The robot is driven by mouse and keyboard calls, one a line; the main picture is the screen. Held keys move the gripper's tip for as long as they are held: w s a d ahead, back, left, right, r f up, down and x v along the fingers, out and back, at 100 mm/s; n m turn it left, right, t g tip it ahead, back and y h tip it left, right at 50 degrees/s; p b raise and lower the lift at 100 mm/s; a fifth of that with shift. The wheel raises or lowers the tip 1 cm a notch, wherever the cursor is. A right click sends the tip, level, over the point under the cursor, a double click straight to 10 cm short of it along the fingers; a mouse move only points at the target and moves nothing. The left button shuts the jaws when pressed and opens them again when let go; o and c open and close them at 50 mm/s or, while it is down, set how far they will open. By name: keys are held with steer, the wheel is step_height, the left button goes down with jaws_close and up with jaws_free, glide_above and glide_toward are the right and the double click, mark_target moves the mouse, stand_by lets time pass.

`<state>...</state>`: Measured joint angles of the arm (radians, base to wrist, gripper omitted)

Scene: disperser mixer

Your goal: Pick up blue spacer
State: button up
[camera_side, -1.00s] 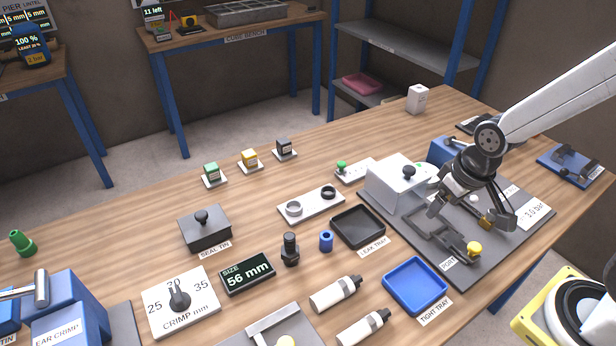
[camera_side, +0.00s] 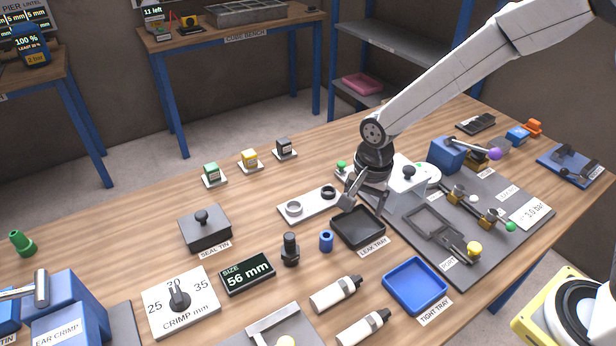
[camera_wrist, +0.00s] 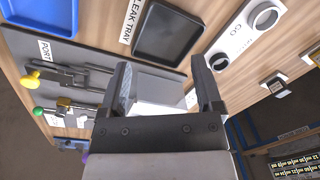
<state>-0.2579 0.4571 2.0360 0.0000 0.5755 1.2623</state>
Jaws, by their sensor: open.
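The blue spacer (camera_side: 326,240) is a small upright blue cylinder with a hole in its top. It stands on the wooden table, left of the black leak tray (camera_side: 359,228) and right of a black fitting. My gripper (camera_side: 365,203) is above the far side of the leak tray, to the right of and higher than the spacer. Its two fingers are apart with nothing between them. In the wrist view my open gripper (camera_wrist: 160,78) shows over the white block, with the leak tray ahead. The spacer is not visible in the wrist view.
The black fitting (camera_side: 290,249) stands close left of the spacer. A plate with two rings (camera_side: 311,205) lies behind it. White bottles (camera_side: 335,293) lie in front. The blue tight tray (camera_side: 415,286) is to the right. A white block (camera_side: 405,190) stands behind the leak tray.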

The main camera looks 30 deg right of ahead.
mark_target(326, 236)
steer(key=w+a+f+m, duration=0.1)
steer(key=a, duration=0.1)
steer(key=w+a+f+m, duration=0.1)
steer(key=a+m, duration=0.1)
steer(key=w+a+f+m, duration=0.1)
steer(key=a+m, duration=0.1)
steer(key=shift+a+f+g, duration=0.2)
steer(key=shift+a+g, duration=0.05)
steer(key=shift+g, duration=0.15)
steer(key=shift+f, duration=1.35)
steer(key=shift+f, duration=0.1)
steer(key=shift+f, duration=2.45)
jaws_close()
